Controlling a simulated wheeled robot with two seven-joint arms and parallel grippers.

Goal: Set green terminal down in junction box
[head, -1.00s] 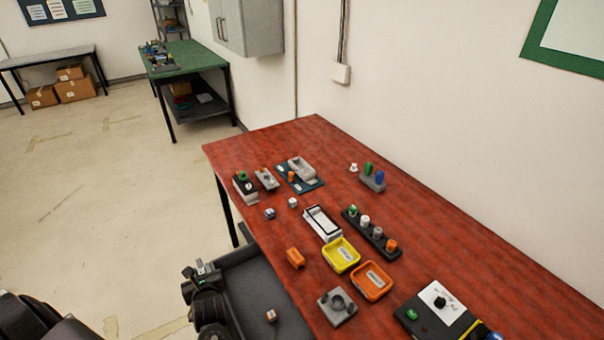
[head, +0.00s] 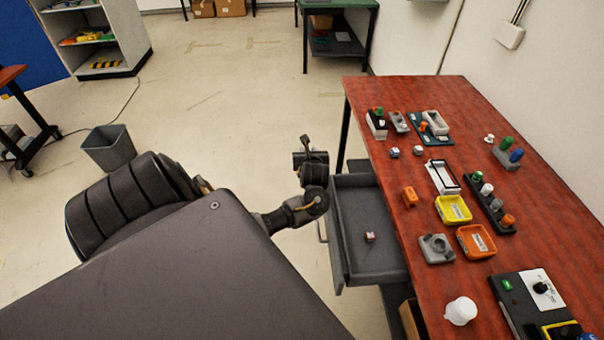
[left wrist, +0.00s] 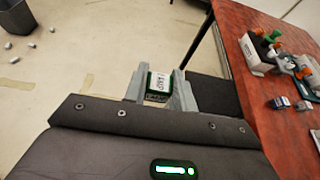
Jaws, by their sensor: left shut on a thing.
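My left gripper (left wrist: 156,78) is shut on the green terminal (left wrist: 158,84), a small green block with a white marked face. In the head view my left gripper (head: 309,160) is beside the open drawer, left of the red table; the terminal cannot be made out there. The junction box is not certain: a white open box with a dark rim (head: 442,177) lies mid-table, and a grey open box (head: 436,122) sits on a dark board further back. My right gripper is not in view.
The drawer (head: 349,232) holds a small white-and-orange block (head: 370,237). The red table (head: 420,87) bears an orange block (head: 410,196), yellow tray (head: 441,205), orange tray (head: 463,241), peg rack (head: 505,228) and white cap (head: 460,310).

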